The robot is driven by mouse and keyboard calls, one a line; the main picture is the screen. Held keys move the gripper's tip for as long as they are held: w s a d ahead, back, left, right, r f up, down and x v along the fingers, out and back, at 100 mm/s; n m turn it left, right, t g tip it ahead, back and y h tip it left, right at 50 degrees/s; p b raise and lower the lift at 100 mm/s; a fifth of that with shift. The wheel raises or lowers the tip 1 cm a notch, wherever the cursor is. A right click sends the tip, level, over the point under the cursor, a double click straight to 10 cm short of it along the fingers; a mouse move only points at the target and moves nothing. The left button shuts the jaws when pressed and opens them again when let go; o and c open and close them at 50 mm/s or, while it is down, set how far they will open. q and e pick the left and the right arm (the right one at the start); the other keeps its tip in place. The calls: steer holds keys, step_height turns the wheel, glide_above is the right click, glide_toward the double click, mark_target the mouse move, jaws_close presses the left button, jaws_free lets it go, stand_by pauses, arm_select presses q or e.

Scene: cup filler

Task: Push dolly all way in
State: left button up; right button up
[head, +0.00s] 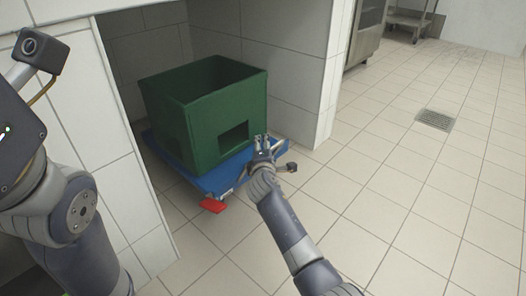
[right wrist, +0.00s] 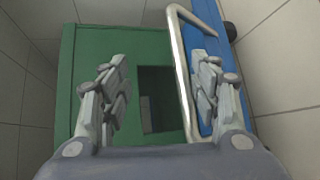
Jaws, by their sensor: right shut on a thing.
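The blue dolly (head: 225,180) stands on the tiled floor at the mouth of a white-tiled recess, with a green crate (head: 190,115) on it. A red pedal (head: 213,205) sticks out at its front corner. My right gripper (head: 262,145) is at the dolly's right front edge, shut on the silver dolly handle (right wrist: 180,50). In the right wrist view the handle bar runs between the fingers, nearer the right one, with the crate (right wrist: 90,45) behind. My left arm shows at the left of the head view, but its gripper is out of view.
Tiled walls (head: 287,60) close the recess at the back and right. A white wall (head: 85,80) borders it on the left. The floor (head: 370,190) to the right is clear around a drain (head: 435,120). A metal cabinet (head: 365,30) stands farther back.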

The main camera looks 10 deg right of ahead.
steer(key=shift+t, duration=0.4)
steer(key=r+p, duration=0.1)
steer(key=s+a+r, duration=0.1)
steer(key=s+r+p, duration=0.1)
steer(key=r, duration=0.1)
steer(key=shift+s+a+p, duration=0.25)
steer(key=shift+a+p, duration=0.05)
steer(key=shift+p, duration=0.05)
steer(key=shift+c, duration=0.2)
steer(key=shift+s+a+r, duration=0.15)
steer(key=shift+s+r, duration=0.25)
steer(key=shift+c, duration=0.2)
steer(key=s+p, duration=0.1)
steer(key=s, duration=0.1)
steer(key=s+f+p, duration=0.1)
steer(key=s+p, duration=0.1)
steer(key=shift+d, duration=0.2)
steer(key=shift+r, duration=0.1)
